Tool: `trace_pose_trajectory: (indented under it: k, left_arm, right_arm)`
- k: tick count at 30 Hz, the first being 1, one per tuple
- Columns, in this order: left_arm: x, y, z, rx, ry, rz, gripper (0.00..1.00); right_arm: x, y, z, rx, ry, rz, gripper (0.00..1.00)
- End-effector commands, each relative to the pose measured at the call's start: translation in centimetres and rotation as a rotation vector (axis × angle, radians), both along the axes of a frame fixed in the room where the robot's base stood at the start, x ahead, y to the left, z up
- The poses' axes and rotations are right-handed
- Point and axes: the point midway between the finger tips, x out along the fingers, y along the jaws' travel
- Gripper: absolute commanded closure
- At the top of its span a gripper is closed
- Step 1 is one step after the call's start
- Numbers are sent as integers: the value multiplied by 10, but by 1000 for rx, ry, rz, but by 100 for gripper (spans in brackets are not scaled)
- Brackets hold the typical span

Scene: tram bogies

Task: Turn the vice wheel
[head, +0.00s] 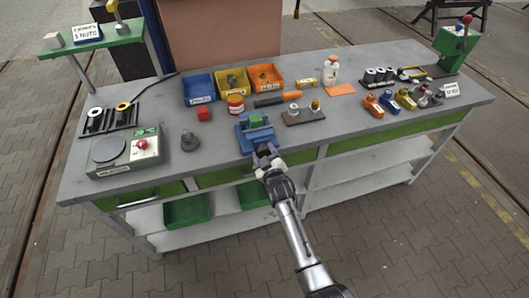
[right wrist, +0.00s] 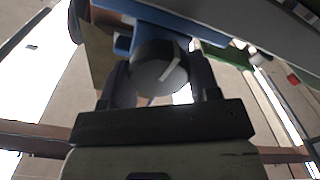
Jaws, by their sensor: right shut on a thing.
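A blue vice (head: 256,136) sits at the front edge of the grey workbench, with a green block (head: 256,119) between its jaws. My right gripper (head: 267,158) is at the front of the vice. In the right wrist view the vice's blue body (right wrist: 180,22) is at the top. The dark round vice wheel (right wrist: 159,68) with a light mark on its face is below it. There my right gripper (right wrist: 160,85) has one finger on each side of the wheel and is shut on it. My left gripper is not in view.
Blue, yellow and orange bins (head: 234,82) stand behind the vice. A red-lidded jar (head: 235,104), a dark cone-shaped thing (head: 189,141) and a small board with parts (head: 304,113) stand nearby. A green scale-like device (head: 124,153) is at the left. The floor in front is clear.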

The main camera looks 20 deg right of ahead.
Motion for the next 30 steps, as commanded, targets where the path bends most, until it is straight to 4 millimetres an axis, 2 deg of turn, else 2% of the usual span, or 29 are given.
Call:
trace_pose_trajectory:
  k: [16, 17, 18, 24, 30]
  left_arm:
    - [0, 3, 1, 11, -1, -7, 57]
    - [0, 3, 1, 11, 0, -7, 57]
    - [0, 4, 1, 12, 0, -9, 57]
    - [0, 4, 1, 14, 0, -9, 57]
    - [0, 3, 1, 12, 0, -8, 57]
  right_arm:
    - [0, 0, 1, 22, -3, 0, 68]
    - [0, 0, 1, 22, -3, 0, 42]
    - [0, 0, 1, 22, -3, 0, 38]
    - [0, 0, 0, 21, -2, 0, 19]
    - [0, 0, 0, 21, -2, 0, 19]
